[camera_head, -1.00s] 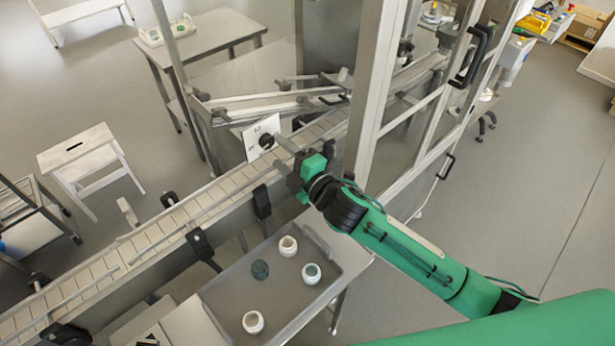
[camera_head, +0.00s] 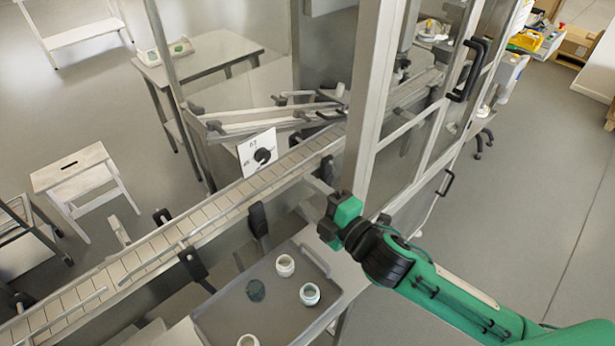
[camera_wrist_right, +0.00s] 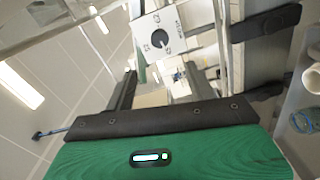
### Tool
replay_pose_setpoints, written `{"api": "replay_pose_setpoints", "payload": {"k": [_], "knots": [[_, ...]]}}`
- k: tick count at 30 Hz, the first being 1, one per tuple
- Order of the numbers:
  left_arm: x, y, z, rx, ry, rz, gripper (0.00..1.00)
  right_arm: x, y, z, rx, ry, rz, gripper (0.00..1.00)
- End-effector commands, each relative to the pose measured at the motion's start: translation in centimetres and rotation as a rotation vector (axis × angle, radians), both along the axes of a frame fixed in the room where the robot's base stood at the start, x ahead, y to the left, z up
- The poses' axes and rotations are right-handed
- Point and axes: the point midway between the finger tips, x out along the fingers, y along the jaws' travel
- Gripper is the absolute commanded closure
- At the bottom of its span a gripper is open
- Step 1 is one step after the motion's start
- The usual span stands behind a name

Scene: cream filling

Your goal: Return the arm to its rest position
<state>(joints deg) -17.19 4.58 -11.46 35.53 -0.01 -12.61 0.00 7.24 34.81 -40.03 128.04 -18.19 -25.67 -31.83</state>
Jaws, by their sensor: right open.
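My right arm comes in from the lower right in the head view. Its gripper (camera_head: 318,194) is above the gap between the conveyor and the grey tray, close to the tray's back right corner. In the right wrist view the two dark fingers of the right gripper (camera_wrist_right: 158,90) stand apart with nothing held between them. The white panel with a black knob (camera_head: 258,153) stands beyond the conveyor; it also shows in the wrist view (camera_wrist_right: 176,30). My left gripper is not in view.
The conveyor (camera_head: 150,248) runs diagonally. A metal cabinet frame post (camera_head: 372,110) stands just behind the right gripper. Open floor (camera_head: 520,200) lies to the right.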

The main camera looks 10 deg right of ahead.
Motion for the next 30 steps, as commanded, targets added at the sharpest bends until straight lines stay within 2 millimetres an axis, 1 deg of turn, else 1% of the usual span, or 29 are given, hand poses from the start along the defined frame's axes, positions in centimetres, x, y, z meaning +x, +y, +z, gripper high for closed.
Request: {"api": "replay_pose_setpoints", "payload": {"k": [5, 8, 11, 14, 17, 18, 20, 21, 23, 24, 26, 27, 29, 30], "knots": [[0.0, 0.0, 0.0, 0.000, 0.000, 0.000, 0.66, 0.0, 0.0, 0.0, 0.002, 0.003, -0.002, 0.44], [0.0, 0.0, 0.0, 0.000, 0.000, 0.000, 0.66, -0.1, -0.4, -0.5, 0.029, 0.045, -0.031, 0.44], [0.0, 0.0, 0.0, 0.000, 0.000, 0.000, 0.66, -0.4, -1.5, -1.7, 0.103, 0.160, -0.113, 0.44], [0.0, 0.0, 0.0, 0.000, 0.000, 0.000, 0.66, -1.4, -3.5, -4.0, 0.215, 0.346, -0.250, 0.44], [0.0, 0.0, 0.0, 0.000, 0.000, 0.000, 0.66, -3.3, -6.0, -7.1, 0.335, 0.558, -0.411, 0.44], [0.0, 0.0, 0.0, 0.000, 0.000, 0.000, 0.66, -4.4, -7.0, -8.4, 0.380, 0.643, -0.478, 0.44], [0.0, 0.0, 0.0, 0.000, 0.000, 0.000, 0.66, -6.2, -8.5, -10.3, 0.446, 0.767, -0.579, 0.44], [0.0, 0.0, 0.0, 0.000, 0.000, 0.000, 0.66, -7.6, -9.4, -11.5, 0.486, 0.846, -0.644, 0.44], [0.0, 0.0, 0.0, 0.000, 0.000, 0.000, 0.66, -9.7, -10.5, -13.1, 0.537, 0.951, -0.735, 0.44], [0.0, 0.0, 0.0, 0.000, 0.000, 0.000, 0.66, -11.1, -11.2, -14.0, 0.566, 1.015, -0.791, 0.44], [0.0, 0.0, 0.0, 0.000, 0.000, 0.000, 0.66, -13.1, -12.1, -15.2, 0.603, 1.098, -0.868, 0.44], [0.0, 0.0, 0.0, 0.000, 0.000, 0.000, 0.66, -14.5, -12.6, -15.9, 0.625, 1.150, -0.919, 0.44], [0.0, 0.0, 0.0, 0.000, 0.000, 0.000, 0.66, -16.4, -13.2, -16.7, 0.655, 1.221, -0.987, 0.44], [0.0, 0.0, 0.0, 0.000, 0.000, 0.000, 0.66, -17.7, -13.6, -17.2, 0.671, 1.266, -1.032, 0.44]]}}
